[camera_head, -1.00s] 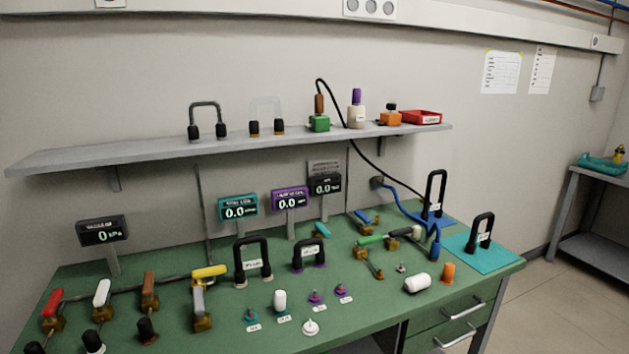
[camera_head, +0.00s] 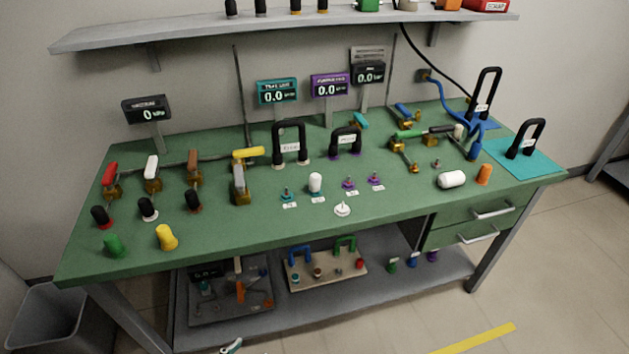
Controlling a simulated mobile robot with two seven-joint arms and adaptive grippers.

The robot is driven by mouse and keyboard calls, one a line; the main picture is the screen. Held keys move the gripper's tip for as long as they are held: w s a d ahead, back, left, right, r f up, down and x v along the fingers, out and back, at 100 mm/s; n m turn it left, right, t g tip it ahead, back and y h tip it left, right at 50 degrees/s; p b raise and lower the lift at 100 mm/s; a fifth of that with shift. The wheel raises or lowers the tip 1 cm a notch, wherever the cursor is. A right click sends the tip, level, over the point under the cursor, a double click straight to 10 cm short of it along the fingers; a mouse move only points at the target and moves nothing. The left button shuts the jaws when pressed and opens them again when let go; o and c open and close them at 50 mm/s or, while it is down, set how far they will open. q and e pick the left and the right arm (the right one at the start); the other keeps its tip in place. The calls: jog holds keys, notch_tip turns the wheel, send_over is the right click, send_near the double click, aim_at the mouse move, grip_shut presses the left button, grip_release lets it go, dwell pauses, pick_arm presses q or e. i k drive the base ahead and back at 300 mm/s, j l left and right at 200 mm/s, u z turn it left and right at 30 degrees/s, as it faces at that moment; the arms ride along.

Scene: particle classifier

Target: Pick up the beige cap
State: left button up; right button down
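No cap is plainly beige at this size. A small off-white cap-like piece (camera_head: 458,130) sits at the right of the green bench (camera_head: 390,205), by the end of a black-handled valve. A white upright cap (camera_head: 316,182) stands near the bench's middle. A larger white cylinder (camera_head: 452,179) lies on its side at the right, left of an orange cap (camera_head: 484,174). A cream-coloured piece (camera_head: 408,4) on the wall shelf is mostly cut off by the top edge. Neither of my grippers is in view.
Valves with coloured handles and several caps, including a green cap (camera_head: 114,246) and a yellow cap (camera_head: 166,237), stand at the bench's left. Black-handled pieces stand farther back. A lower shelf (camera_head: 390,283) holds trays. A grey bin (camera_head: 50,320) is at lower left.

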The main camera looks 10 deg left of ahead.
aim_at(456, 135)
jog(key=i+l, duration=0.15)
jog(key=l, duration=0.6)
jog(key=i+l+u, duration=0.1)
jog(key=l, duration=0.65)
jog(key=i+l, duration=0.1)
jog(key=l, duration=0.65)
jog(key=i+l+u, duration=0.1)
jog(key=l, duration=0.65)
